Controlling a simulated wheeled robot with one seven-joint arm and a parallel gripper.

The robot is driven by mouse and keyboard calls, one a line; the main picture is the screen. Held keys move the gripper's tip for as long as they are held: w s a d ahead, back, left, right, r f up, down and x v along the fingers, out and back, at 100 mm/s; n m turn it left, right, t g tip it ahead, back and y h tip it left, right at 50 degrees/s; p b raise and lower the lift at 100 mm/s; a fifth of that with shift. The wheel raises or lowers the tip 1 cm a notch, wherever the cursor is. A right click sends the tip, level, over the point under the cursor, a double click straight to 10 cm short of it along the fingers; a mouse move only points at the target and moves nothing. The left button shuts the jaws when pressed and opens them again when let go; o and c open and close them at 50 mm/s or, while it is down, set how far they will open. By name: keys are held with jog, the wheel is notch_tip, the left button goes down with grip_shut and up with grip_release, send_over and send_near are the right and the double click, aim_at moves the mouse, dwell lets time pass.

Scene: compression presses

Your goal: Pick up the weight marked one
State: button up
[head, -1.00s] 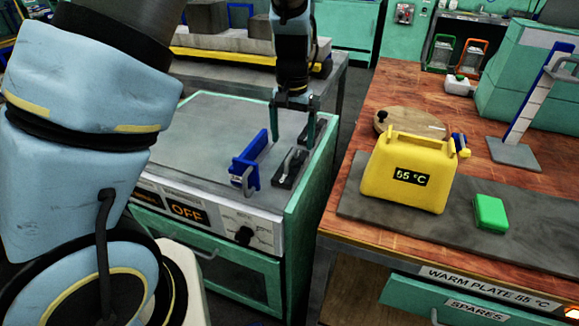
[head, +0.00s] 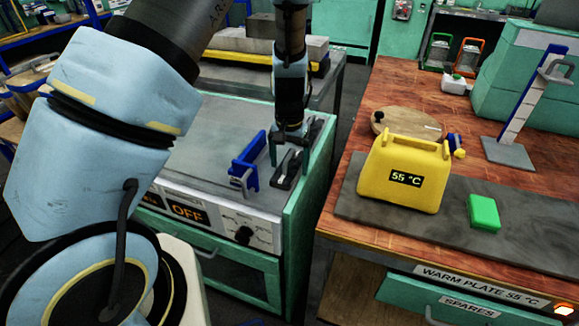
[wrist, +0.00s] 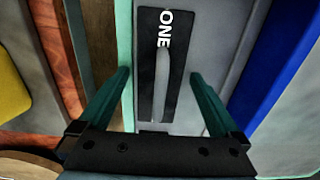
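The weight marked one (wrist: 147,96) is a flat dark plate with a grey bar handle and white letters "ONE". It lies on the grey top of the green bench, and in the head view it shows partly below my gripper (head: 283,183). My gripper (head: 290,155) is right above it, pointing down. In the wrist view my gripper (wrist: 160,76) is open, with one green finger on each side of the weight's handle. I cannot tell whether the fingers touch anything.
A blue upright piece (head: 247,155) with a grey handle stands close left of the weight. The bench's green edge (head: 315,165) is close on the right. Across a gap, a wooden table holds a yellow block (head: 405,170) marked 55 °C and a green block (head: 484,211).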

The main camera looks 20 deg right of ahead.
grip_shut()
dwell(0.6)
jog(key=shift+r, duration=0.1)
